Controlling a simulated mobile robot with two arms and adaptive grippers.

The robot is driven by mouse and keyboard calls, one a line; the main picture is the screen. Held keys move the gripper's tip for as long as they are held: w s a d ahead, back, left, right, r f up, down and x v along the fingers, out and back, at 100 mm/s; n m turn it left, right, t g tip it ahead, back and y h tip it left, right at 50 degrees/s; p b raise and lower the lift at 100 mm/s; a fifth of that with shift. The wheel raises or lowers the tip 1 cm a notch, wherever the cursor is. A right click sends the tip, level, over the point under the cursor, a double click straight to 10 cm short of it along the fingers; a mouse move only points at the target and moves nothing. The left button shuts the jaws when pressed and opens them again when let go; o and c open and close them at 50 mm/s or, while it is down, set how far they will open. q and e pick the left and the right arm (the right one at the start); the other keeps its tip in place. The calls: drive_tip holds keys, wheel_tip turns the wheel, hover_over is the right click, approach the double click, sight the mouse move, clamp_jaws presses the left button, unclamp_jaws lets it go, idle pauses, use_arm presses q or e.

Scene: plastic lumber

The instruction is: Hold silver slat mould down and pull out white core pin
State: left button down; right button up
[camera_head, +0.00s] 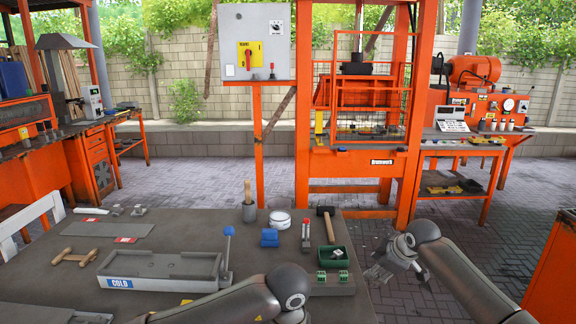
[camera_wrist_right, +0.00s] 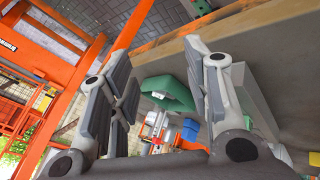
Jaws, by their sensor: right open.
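No silver slat mould with a white core pin can be made out for sure. A grey metal piece (camera_head: 88,317) shows at the bottom edge of the head view, mostly cut off; I cannot tell if it is the mould. My left arm crosses the front of the table, and its gripper is not clearly visible. My right gripper (camera_head: 384,262) is off the table's right edge, apart from everything. In the right wrist view its fingers (camera_wrist_right: 160,58) are spread and empty, with the green bin (camera_wrist_right: 166,93) beyond them.
A grey trough labelled COLD (camera_head: 155,264) with a blue-knobbed lever stands on the table (camera_head: 50,264). An orange press (camera_head: 360,165) stands behind.

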use_arm(q)
drive_tip(key=shift+w, duration=0.1)
use_arm(e)
drive_tip(key=shift+n+g+y, duration=0.4)
drive_tip(key=shift+n+g, duration=0.3)
drive_tip(key=shift+g, duration=0.2)
drive_tip(key=s+a+r, duration=0.1)
drive_tip(key=a, duration=0.1)
drive_tip(key=s+a+r, duration=0.1)
drive_tip(key=a, duration=0.2)
drive_tip(key=a+r, duration=0.2)
drive_tip(key=a, duration=0.1)
drive_tip(key=shift+s, duration=0.4)
drive_tip(key=s+a+r+n+g+h, duration=0.1)
drive_tip(key=s+a+r+n+g, duration=0.15)
drive_tip(key=s+a+r, duration=0.4)
drive_tip(key=s+a+r+n+g+h, duration=0.2)
drive_tip(key=s+a+g, duration=0.15)
drive_tip(key=s, duration=0.65)
drive_tip(key=shift+t, duration=0.5)
drive_tip(key=f, duration=1.2)
drive_tip(key=shift+w+a+f, duration=0.1)
drive_tip(key=shift+a+f, duration=0.1)
drive_tip(key=shift+a, duration=0.2)
